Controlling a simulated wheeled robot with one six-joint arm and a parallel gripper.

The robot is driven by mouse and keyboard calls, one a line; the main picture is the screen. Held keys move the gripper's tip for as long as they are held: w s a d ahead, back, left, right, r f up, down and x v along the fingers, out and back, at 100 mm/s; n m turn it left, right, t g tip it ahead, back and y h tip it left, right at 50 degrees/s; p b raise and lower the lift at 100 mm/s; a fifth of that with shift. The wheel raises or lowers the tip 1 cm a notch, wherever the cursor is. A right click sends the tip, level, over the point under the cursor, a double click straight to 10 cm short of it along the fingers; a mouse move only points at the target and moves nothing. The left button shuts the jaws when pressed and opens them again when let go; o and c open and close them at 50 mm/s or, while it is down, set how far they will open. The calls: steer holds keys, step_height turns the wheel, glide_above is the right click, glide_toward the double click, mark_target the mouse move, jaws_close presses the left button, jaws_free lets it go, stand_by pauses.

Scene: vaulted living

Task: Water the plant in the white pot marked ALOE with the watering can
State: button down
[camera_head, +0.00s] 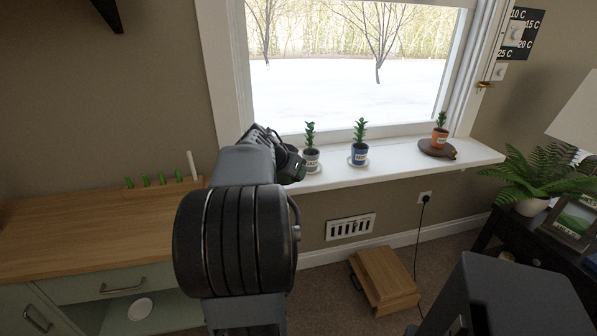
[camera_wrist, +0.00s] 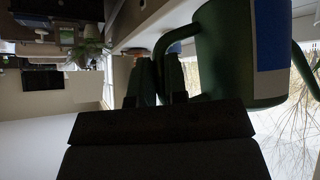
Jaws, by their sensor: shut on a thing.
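The green watering can (camera_wrist: 228,45) fills the upper right of the wrist view, with a blue and white patch on its side. Its curved handle (camera_wrist: 168,40) runs down to my gripper (camera_wrist: 158,85), which is shut on it. In the head view my arm hides most of the can and gripper; a dark shape shows beside the white pot. Whether the can touches this pot cannot be told.
An orange pot (camera_head: 439,138) stands farther right on a dark round board (camera_head: 430,150). A wooden step stool (camera_head: 385,280) is on the floor. A wooden counter (camera_head: 80,235) lies left.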

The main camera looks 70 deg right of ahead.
steer(key=shift+w+d+n+g+y+p, duration=0.3)
steer(key=shift+w+d+g+p, duration=0.3)
steer(key=shift+w+p, duration=0.4)
steer(key=shift+r+n+g+y+p, duration=0.3)
steer(key=shift+r+p, duration=0.4)
steer(key=shift+p, duration=0.4)
steer(key=shift+f, duration=0.1)
steer(key=s+t+b, duration=0.1)
steer(key=s+a+m+h+b, duration=0.1)
steer(key=b, duration=0.1)
steer(key=s+a+t+b, duration=0.1)
steer(key=shift+s+f+m+t+h, duration=0.25)
steer(key=shift+s+m+t+h, duration=0.05)
steer(key=shift+s+m+h, duration=0.1)
steer(key=shift+s, duration=0.1)
